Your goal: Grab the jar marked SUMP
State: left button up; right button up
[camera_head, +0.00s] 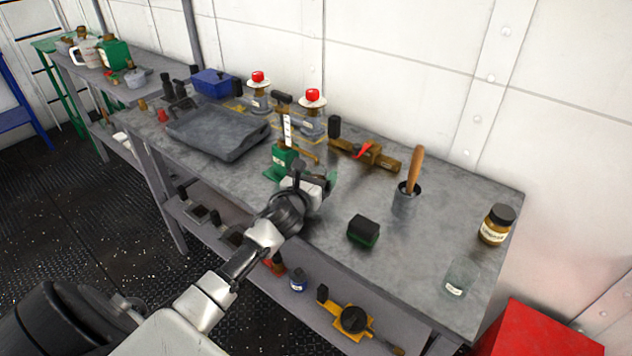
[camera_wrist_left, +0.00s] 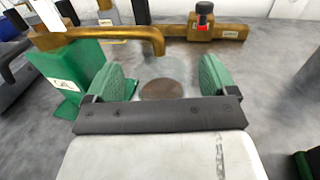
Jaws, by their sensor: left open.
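My left gripper (camera_head: 316,182) is over the workbench in the head view. In the left wrist view its green fingers (camera_wrist_left: 163,78) are spread apart. A clear glass-like vessel with a dark brown round patch (camera_wrist_left: 162,90) shows between and just beyond them; no label shows on it, and I cannot tell if the fingers touch it. In the head view my gripper hides this spot. An amber jar with a black lid (camera_head: 496,226) and a clear glass jar (camera_head: 458,277) stand at the bench's right end. Their labels are too small to read surely, so I cannot tell which is SUMP.
A green device with a brass lever (camera_wrist_left: 80,75) stands close left of my fingers. A brass bar fitting (camera_head: 365,154) lies behind. A dark green block (camera_head: 363,231) and a pot with a wooden handle (camera_head: 405,197) stand rightward. A grey tray (camera_head: 215,134) lies left.

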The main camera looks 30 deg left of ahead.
pick_arm(q)
jog(key=c, duration=1)
jog(key=shift+c, duration=0.2)
jog(key=shift+a+r, duration=0.1)
jog(key=shift+r, duration=0.15)
